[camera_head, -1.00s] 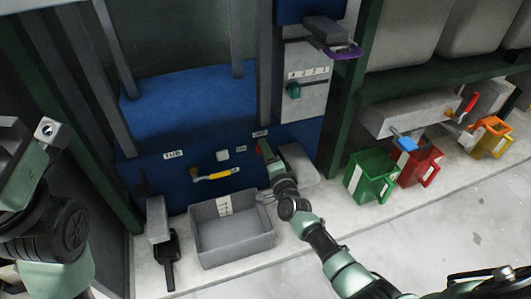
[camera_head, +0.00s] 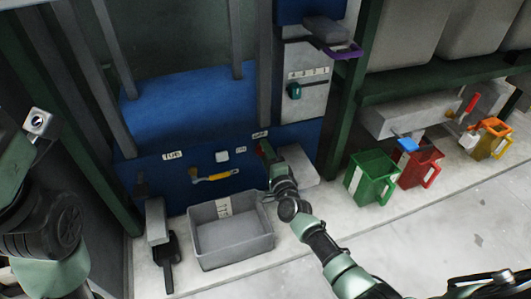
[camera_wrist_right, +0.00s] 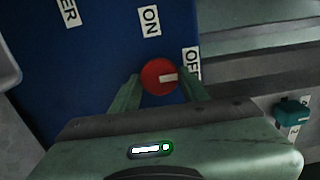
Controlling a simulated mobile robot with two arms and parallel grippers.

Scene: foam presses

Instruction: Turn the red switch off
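The red switch (camera_wrist_right: 160,76) is a round knob with a white mark on the blue panel. In the right wrist view its mark points right, toward the OFF label (camera_wrist_right: 192,63); the ON label (camera_wrist_right: 149,20) is above. My right gripper (camera_wrist_right: 160,84) has one finger on each side of the knob, apparently touching it. In the head view my right gripper (camera_head: 268,155) reaches the panel and hides most of the switch. My left arm is at the left edge of the head view; its fingers do not show.
A grey bin (camera_head: 232,236) stands below the panel, left of my right arm. A teal knob (camera_head: 294,91) sits above right. Green (camera_head: 372,178), red (camera_head: 419,168) and orange (camera_head: 492,139) containers stand to the right.

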